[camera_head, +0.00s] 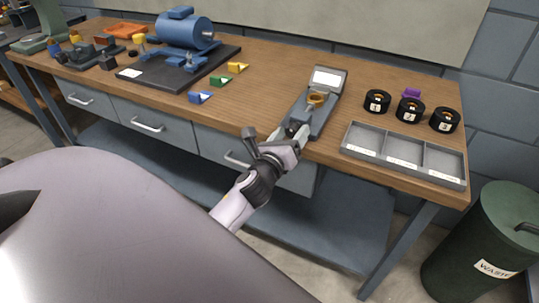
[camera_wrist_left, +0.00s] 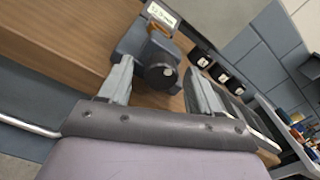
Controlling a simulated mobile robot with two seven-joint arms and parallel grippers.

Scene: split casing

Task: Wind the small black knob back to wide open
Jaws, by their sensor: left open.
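The small black knob (camera_wrist_left: 160,74) is round and dark and sits on the near end of a grey device (camera_wrist_left: 132,42). In the head view the device (camera_head: 322,117) stands near the table's front edge, with a brass-coloured ring (camera_head: 316,98) on it and a lit display (camera_head: 327,79) at its far end. In the left wrist view my left gripper (camera_wrist_left: 160,66) is open, with one finger on each side of the knob and gaps showing. My right gripper is not in view.
A grey divided tray (camera_head: 404,155) lies right of the device, with three black numbered rings (camera_head: 409,110) and a purple piece (camera_head: 412,93) behind it. A blue motor (camera_head: 184,31) on a dark plate (camera_head: 178,72) and small coloured blocks (camera_head: 200,97) stand to the left.

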